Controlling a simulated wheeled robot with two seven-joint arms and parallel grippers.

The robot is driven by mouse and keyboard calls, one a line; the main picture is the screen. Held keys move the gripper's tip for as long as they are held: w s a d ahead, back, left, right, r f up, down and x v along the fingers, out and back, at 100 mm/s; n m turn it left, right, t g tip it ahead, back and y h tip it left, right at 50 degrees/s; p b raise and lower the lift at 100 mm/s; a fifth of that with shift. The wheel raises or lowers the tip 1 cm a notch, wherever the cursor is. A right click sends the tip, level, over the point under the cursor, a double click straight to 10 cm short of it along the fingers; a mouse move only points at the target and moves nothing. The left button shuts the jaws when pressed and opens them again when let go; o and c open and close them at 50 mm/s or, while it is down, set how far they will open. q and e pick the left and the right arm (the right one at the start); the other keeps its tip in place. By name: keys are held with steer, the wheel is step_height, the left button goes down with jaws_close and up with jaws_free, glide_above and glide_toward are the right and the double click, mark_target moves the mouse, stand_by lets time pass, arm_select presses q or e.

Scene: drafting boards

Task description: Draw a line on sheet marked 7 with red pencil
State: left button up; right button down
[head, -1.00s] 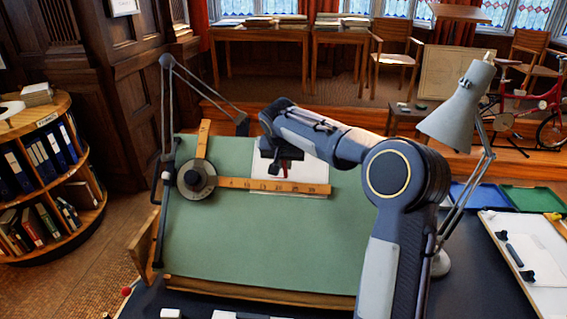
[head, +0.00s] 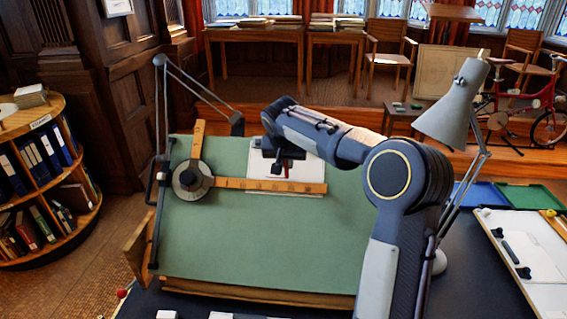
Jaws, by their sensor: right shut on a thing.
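A white sheet (head: 311,172) lies on the upper part of the green drafting board (head: 240,235). I cannot read a number on it. My right gripper (head: 280,168) is over the sheet, just above the wooden ruler (head: 235,183) of the drafting machine. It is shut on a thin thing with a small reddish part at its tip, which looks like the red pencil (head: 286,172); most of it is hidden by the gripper. I cannot tell whether the tip touches the paper. No drawn line can be made out. My left gripper is out of view.
The drafting machine's round head (head: 192,180) and second ruler (head: 198,140) lie on the board's left. A grey lamp (head: 448,105) stands right of my arm. Blue (head: 480,195) and green (head: 532,197) trays and a white board (head: 525,250) lie at right.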

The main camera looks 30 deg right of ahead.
steer(key=shift+s+d, duration=0.25)
steer(key=shift+d, duration=0.1)
stand_by(0.3)
steer(key=shift+s+d, duration=0.15)
steer(key=shift+s+d+f, duration=0.1)
steer(key=shift+s+d, duration=0.05)
steer(key=shift+d, duration=0.05)
stand_by(0.4)
steer(key=shift+s+d+b, duration=0.15)
steer(key=shift+d+b, duration=0.05)
steer(key=shift+b, duration=0.1)
steer(key=shift+s+d, duration=0.15)
stand_by(0.3)
steer(key=shift+s+d, duration=0.2)
steer(key=shift+d, duration=0.05)
steer(key=shift+d, duration=0.1)
stand_by(0.4)
steer(key=shift+s+d, duration=0.25)
steer(key=shift+s+d, duration=0.1)
stand_by(0.4)
